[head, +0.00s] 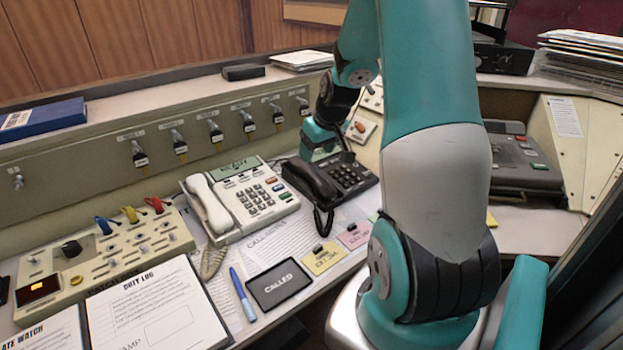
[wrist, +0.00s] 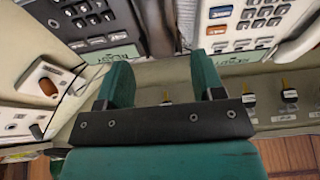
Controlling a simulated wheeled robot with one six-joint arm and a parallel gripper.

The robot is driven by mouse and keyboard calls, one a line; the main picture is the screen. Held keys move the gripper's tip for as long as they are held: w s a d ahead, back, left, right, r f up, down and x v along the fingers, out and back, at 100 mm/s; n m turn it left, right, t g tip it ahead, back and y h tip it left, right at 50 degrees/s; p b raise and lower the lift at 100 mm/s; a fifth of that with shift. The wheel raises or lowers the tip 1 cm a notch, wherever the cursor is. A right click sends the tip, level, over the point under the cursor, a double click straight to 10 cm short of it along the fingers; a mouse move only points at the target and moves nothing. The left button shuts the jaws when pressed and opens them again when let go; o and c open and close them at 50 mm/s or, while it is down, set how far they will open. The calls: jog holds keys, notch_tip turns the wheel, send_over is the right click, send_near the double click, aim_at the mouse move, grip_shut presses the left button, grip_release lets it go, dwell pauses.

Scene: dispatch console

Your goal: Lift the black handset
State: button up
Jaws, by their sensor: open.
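The black handset (head: 311,183) lies on the left side of the black desk phone (head: 350,177), with its coiled cord hanging at the front. In the wrist view the handset (wrist: 157,28) shows at the top, beyond and between my fingertips, beside the phone's keypad (wrist: 95,18). My gripper (head: 318,146) is at the back edge of the black phone, behind the handset. In the wrist view my gripper (wrist: 162,68) is open with nothing between its fingers. The fingers look apart from the handset; their exact height above it is hard to tell.
A white phone (head: 243,200) stands just left of the black one. The panel with hanging keys (head: 215,132) rises behind.

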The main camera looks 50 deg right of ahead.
jog(key=x, duration=0.3)
jog(key=shift+w+f, duration=0.1)
jog(key=shift+f, duration=0.2)
jog(key=shift+s+d+x, duration=0.1)
jog(key=shift+d+x, duration=0.05)
jog(key=shift+x, duration=1.2)
jog(key=shift+s+d+x, duration=0.15)
jog(key=shift+x, duration=1.2)
jog(key=c, duration=1.1)
notch_tip(320, 180, up, 21)
jog(key=p, duration=0.2)
notch_tip(320, 180, up, 4)
jog(key=p, duration=0.4)
send_over(311, 171)
jog(key=shift+s, duration=0.1)
